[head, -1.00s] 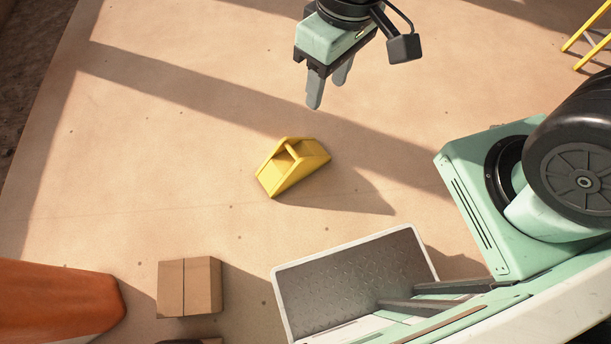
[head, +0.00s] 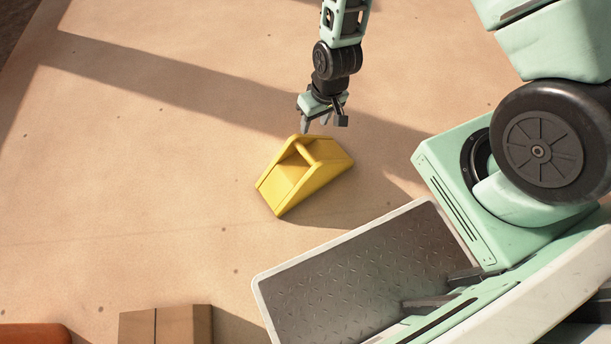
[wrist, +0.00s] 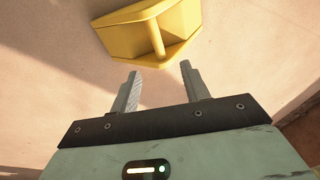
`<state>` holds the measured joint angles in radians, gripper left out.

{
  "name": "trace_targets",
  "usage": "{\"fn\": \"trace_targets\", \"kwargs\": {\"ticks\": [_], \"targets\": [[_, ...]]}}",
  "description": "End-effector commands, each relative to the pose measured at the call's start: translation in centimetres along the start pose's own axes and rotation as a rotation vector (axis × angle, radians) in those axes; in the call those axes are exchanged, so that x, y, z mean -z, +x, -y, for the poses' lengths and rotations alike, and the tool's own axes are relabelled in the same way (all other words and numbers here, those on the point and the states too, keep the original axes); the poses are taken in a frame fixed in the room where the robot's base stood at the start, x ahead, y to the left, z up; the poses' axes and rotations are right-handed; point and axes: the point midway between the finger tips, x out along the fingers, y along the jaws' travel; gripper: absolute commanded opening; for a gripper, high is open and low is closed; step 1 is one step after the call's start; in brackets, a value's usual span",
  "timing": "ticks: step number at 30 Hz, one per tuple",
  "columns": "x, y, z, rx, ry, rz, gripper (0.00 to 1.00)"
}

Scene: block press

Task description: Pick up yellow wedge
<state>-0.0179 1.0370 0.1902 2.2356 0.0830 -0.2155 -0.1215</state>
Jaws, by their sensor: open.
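The yellow wedge (head: 292,184) lies on the tan floor in the middle of the head view, with a bar-like handle across its hollow. My gripper (head: 315,128) is open and empty, just beyond the wedge's far edge in the head view. In the wrist view its two fingers (wrist: 158,80) point toward the wedge's handle side. They look apart from the wedge, with nothing between them.
A ribbed metal tray (head: 374,264) on my own base lies at lower right. A cardboard box (head: 170,325) stands at the bottom edge, and an orange object (head: 35,335) shows at lower left. The floor around the wedge is clear.

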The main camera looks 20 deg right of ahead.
Motion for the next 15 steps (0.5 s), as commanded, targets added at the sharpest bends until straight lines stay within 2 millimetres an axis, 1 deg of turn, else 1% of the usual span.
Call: {"fn": "trace_targets", "kwargs": {"ticks": [1,5,15], "targets": [[-0.1,1.0,-0.3,-0.001,0.003,-0.001,0.46],[-0.3,3.0,-0.4,-0.002,0.005,0.0,0.46],[-0.2,10.1,-0.5,-0.002,0.004,-0.001,0.46]]}}
